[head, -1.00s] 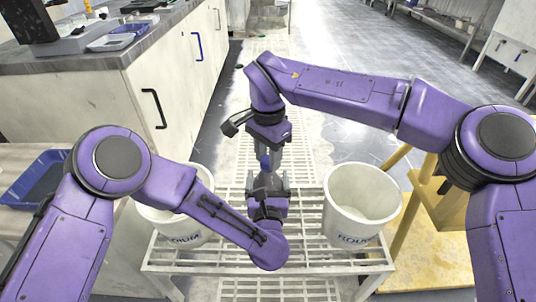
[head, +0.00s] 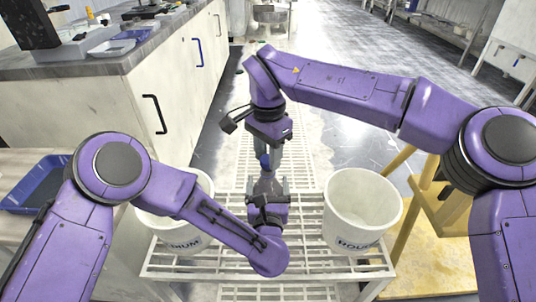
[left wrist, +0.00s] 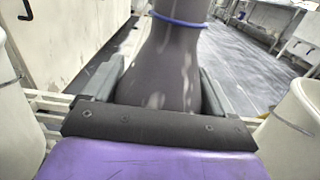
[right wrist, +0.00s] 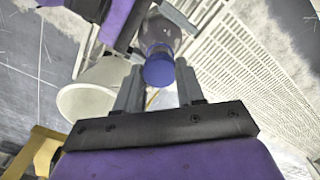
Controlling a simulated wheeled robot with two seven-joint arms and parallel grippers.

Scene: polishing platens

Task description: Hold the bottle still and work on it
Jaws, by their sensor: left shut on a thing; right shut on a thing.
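The bottle (head: 267,183) stands upright over the slatted rack, a grey see-through body with a blue cap (right wrist: 158,71). My left gripper (head: 268,194) is shut on the bottle's body from the near side. In the left wrist view the body (left wrist: 165,65) fills the space between the fingers, with a blue ring (left wrist: 181,20) above. My right gripper (right wrist: 158,88) comes from above and is shut on the cap, a finger on each side. In the head view the right gripper partly hides the cap and the bottle's top. The bottle's base is hidden behind my left gripper.
A white bucket (head: 358,215) stands on the rack (head: 300,272) to the right, and another (head: 160,222) to the left, partly behind my left arm. A white cabinet (head: 130,105) is at left, with a blue tray (head: 22,195). A yellow stand (head: 425,245) is at right.

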